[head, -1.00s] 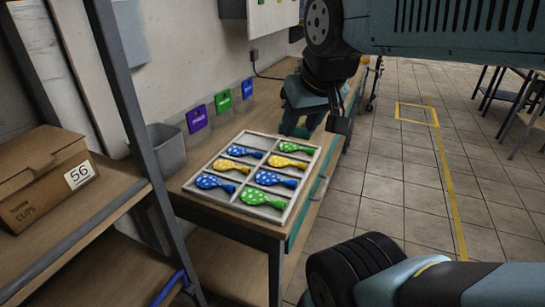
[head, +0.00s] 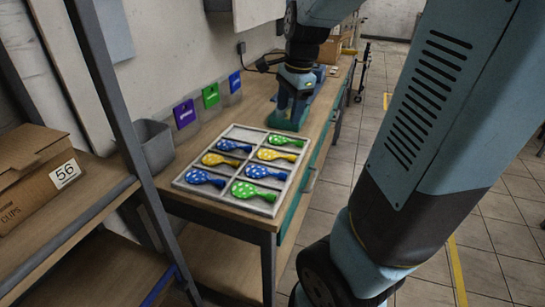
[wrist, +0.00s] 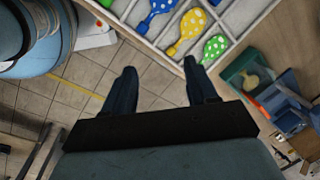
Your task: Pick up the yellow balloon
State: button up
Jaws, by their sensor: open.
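Two yellow balloons with white dots lie in separate compartments of a white tray (head: 284,192) in the head view. The left yellow balloon (head: 218,159) is in the left column. The right yellow balloon (head: 276,154) lies between a green and a blue balloon, and it also shows at the top of the wrist view (wrist: 187,28). My gripper (wrist: 158,88) is open and empty, with its dark fingers spread apart over floor tiles in the wrist view. It is apart from the tray and balloons. Its fingertips are hard to make out in the head view.
Blue balloons (head: 203,177) and green balloons (head: 252,191) fill other compartments. A green and blue device (wrist: 280,92) stands beside the tray.

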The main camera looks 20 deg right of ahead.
jog(key=w+d+f+m+g, duration=0.2)
jog(key=w+d+f+m, duration=0.3)
jog(key=w+f+m, duration=0.4)
send_over(292, 156)
jog(key=shift+m+h, duration=0.4)
notch_tip(292, 156, down, 7)
jog(key=shift+w+d+r, duration=0.1)
jog(key=shift+w+a+f, duration=0.1)
jog(key=shift+a+f, duration=0.05)
jog(key=shift+f, duration=1.2)
jog(key=shift+w+a+f, duration=0.1)
jog(key=shift+f, duration=1.25)
jog(key=c, duration=0.9)
jog(key=shift+r, duration=0.1)
